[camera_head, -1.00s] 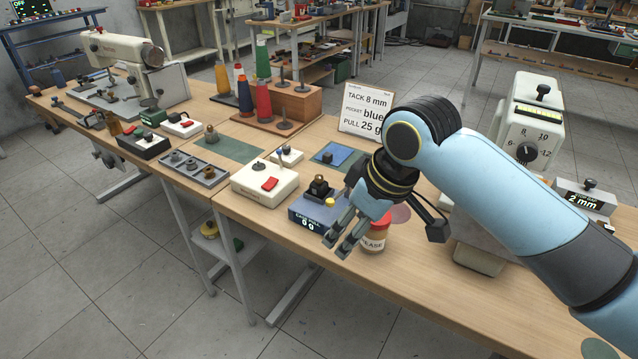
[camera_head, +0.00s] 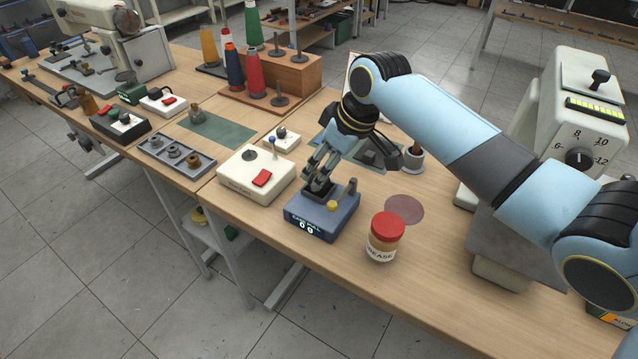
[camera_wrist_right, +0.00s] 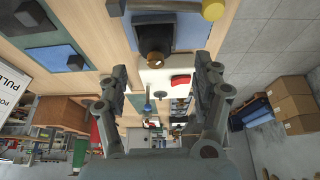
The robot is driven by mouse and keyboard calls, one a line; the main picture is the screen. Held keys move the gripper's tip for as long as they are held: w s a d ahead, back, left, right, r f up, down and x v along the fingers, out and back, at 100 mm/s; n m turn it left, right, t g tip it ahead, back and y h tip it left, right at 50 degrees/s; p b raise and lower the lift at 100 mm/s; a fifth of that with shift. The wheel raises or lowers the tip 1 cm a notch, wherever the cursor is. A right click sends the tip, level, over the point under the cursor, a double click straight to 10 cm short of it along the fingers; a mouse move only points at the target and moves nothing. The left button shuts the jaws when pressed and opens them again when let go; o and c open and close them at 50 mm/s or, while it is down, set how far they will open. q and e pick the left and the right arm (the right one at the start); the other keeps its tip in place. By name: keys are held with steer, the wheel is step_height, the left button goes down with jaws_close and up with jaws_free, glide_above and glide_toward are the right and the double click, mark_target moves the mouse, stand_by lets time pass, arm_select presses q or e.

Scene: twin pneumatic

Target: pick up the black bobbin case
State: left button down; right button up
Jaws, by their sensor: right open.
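The black bobbin case appears to be the dark piece (camera_head: 318,188) on the blue case-pull gauge (camera_head: 322,214), which reads 0 g. It is partly hidden by my right gripper (camera_head: 318,180) in the head view. In the right wrist view a dark block with a brown round end (camera_wrist_right: 154,60) lies ahead, between the lines of the two fingers. My right gripper (camera_wrist_right: 160,85) is open, its fingers apart on either side, with nothing visibly held. I cannot tell whether they touch the case. My left gripper is in neither view.
A red-lidded jar (camera_head: 384,237) stands right of the gauge. A white box with a red switch (camera_head: 256,175) is close on its left. A grey tray with several small round parts (camera_head: 177,157) lies further left. The bench front right of the jar is clear.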

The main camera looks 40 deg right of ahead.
steer(key=x, duration=0.5)
steer(key=shift+w+d+r, duration=0.1)
steer(key=shift+w+d, duration=0.1)
steer(key=shift+d, duration=0.05)
steer(key=c, duration=0.4)
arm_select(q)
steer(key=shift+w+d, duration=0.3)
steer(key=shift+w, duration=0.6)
arm_select(e)
steer(key=c, duration=1)
